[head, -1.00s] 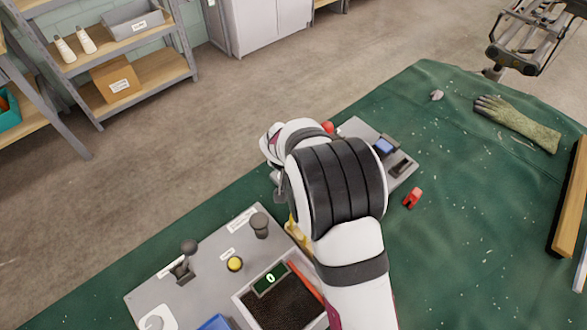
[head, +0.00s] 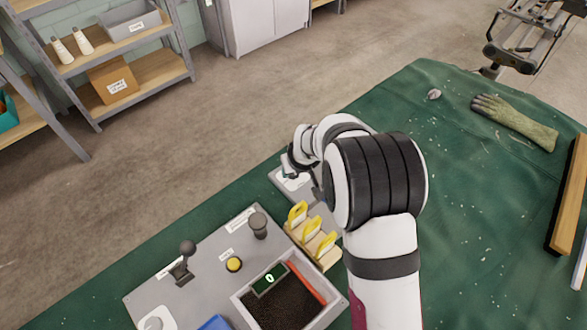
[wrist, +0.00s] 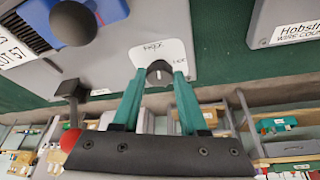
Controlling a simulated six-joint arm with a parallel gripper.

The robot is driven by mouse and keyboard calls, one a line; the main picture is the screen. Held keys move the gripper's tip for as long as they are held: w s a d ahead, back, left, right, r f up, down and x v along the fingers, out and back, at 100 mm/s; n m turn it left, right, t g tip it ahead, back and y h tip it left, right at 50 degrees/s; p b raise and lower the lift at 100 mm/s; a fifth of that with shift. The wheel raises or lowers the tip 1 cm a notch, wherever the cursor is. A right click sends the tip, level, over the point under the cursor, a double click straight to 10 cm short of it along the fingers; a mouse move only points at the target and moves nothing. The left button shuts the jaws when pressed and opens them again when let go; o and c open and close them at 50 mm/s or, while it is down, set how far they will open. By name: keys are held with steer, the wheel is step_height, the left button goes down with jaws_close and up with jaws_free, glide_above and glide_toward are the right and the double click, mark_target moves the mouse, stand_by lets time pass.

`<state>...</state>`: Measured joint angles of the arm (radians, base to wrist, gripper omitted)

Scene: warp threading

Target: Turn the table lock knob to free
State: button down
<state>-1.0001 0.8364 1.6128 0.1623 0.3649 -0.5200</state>
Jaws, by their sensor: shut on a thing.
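In the wrist view, the table lock knob (wrist: 160,75) is a small dark knob with a light mark on its front. It stands on a white label plate (wrist: 150,52) that reads FREE on one side, with further lettering partly covered by a finger. My gripper (wrist: 161,68) has its two teal fingers on either side of the knob and is shut on it. In the head view, my gripper (head: 291,167) is over the grey panel (head: 318,215) beyond the yellow-handled tools. The knob is hidden there.
Yellow-handled tools (head: 312,238) stand in a rack near my arm. A control panel (head: 205,265) lies left of it.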

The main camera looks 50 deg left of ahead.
steer(key=shift+w+n+g, duration=0.1)
steer(key=shift+n+g, duration=0.3)
steer(key=shift+n, duration=0.5)
steer(key=shift+c, duration=2.2)
jaws_free()
steer(key=v, duration=1.6)
steer(key=shift+d, duration=0.2)
steer(key=shift+f, duration=0.15)
